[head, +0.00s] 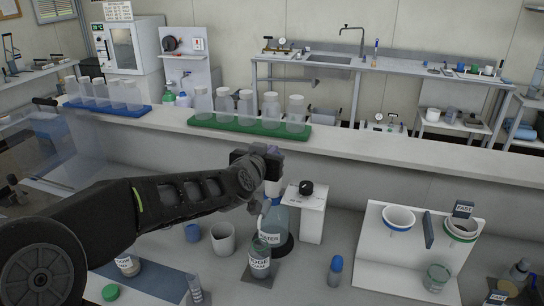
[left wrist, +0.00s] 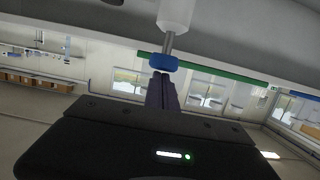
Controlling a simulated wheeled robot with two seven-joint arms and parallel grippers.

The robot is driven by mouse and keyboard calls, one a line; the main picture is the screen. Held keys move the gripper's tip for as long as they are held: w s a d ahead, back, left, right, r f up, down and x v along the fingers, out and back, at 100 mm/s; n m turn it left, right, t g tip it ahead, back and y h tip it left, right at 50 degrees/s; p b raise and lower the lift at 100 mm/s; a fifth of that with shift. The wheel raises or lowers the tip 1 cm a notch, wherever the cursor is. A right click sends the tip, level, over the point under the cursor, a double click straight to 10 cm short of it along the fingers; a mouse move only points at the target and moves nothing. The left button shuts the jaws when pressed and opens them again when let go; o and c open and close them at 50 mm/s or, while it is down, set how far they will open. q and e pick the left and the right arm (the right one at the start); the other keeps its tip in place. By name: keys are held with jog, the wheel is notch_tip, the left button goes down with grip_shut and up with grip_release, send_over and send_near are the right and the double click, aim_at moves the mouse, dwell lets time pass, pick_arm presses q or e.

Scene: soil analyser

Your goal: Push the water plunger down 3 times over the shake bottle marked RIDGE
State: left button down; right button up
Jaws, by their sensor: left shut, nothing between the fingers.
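The clear water bottle (head: 277,222), its label partly covered, stands on a dark round base. The shake bottle (head: 260,263), with a label ending in "DGE", stands on a dark mat just in front of the water bottle. In the left wrist view, a white cylinder (left wrist: 176,14), a grey rod (left wrist: 168,42) and a blue collar (left wrist: 164,62) line up beyond the shut, empty fingers (left wrist: 161,88). I cannot tell whether the fingers touch the plunger. My right gripper is out of view.
A white box with a black knob (head: 311,215) stands right of the water bottle. A white funnel stand (head: 390,264) is at the right. A raised ledge (head: 370,147) with bottle racks lies behind.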

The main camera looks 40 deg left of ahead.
pick_arm(q)
jog(key=r+v, duration=0.1)
jog(key=v, duration=0.9)
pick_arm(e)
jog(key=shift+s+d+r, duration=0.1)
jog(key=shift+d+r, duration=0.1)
pick_arm(q)
notch_tip(320, 180, up, 3)
jog(key=b, duration=0.4)
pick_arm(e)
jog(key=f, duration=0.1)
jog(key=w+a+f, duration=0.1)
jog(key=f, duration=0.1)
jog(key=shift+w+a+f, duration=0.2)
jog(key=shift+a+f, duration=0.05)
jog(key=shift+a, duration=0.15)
pick_arm(q)
jog(key=shift+w, duration=0.1)
